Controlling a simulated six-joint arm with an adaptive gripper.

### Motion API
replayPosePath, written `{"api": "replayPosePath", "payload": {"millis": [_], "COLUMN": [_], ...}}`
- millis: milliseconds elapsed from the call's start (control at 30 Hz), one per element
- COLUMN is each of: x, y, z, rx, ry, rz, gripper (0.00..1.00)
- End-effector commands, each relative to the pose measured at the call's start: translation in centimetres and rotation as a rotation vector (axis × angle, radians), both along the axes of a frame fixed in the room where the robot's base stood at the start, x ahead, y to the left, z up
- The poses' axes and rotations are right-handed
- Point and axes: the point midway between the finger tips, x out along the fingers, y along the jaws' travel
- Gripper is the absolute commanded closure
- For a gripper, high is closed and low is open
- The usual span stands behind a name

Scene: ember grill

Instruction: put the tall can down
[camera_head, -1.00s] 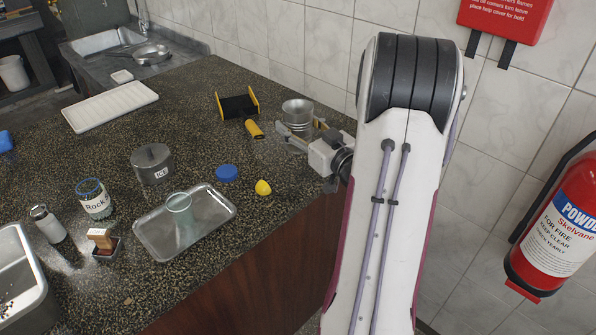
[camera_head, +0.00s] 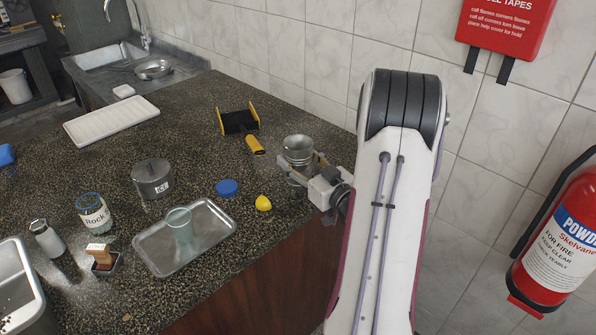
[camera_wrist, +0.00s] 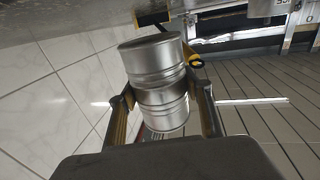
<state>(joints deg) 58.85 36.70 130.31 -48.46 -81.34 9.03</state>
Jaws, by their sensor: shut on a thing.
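The tall can (camera_head: 298,148) is a plain silver ribbed cylinder near the right end of the speckled counter (camera_head: 200,100).
A dustpan (camera_head: 238,122) with a yellow handle lies left of the can. The tiled wall (camera_head: 310,60) is behind.

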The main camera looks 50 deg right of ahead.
Motion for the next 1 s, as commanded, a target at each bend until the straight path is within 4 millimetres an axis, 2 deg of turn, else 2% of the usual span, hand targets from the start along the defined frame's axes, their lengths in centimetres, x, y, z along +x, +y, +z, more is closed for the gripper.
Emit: {"api": "replayPosePath", "payload": {"millis": [233,700,1000], "x": [0.0,0.0,0.0], "y": [0.0,0.0,0.0], "z": [-0.5,-4.0,-4.2], "rx": [0.001,0.001,0.000], "ry": [0.001,0.000,0.000], "rz": [0.000,-0.001,-0.001], "gripper": [0.73,0.73,0.73]}}
